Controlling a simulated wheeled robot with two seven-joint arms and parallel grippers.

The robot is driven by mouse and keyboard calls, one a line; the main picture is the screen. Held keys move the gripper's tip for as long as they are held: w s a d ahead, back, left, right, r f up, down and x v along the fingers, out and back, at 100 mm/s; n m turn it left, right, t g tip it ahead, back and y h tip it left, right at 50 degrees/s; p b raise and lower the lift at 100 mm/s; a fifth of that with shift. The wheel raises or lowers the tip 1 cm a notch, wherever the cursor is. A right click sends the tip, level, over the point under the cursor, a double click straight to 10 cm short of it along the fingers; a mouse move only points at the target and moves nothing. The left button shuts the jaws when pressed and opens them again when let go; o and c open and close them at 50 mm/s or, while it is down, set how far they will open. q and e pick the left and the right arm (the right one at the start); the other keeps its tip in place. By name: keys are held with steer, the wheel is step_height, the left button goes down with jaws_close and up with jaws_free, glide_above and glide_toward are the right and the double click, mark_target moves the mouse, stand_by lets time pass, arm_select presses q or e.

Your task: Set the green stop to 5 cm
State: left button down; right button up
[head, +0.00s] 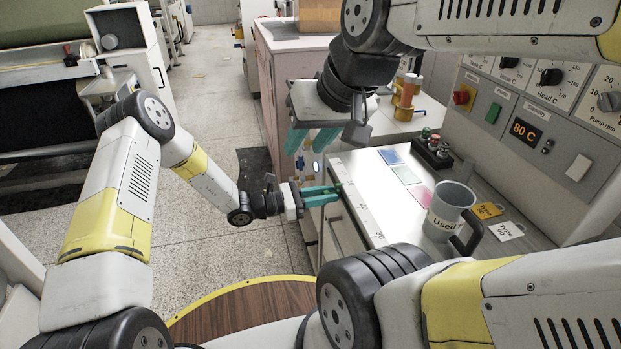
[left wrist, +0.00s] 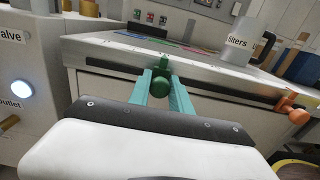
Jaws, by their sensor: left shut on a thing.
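The green stop (left wrist: 161,82) shows in the left wrist view as a dark green knob on the rail along the bench's front edge. My left gripper (left wrist: 161,86) is shut on it, with one teal finger on each side. In the head view my left gripper (head: 338,191) is at the bench's left edge, near the far end of the printed scale (head: 364,208); it hides most of the stop there. The stop's exact reading cannot be told. My right gripper (head: 312,140) hangs above and beyond, empty, its teal fingers apart.
An orange stop (left wrist: 294,110) sits farther right on the same rail in the left wrist view. A control panel (head: 545,125) stands behind.

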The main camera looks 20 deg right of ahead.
arm_select(q)
steer(key=w, duration=0.5)
steer(key=shift+w+d, duration=0.1)
steer(key=c, duration=1.2)
jaws_free()
steer(key=a, duration=0.7)
steer(key=shift+w+a, duration=0.15)
steer(key=shift+a, duration=0.25)
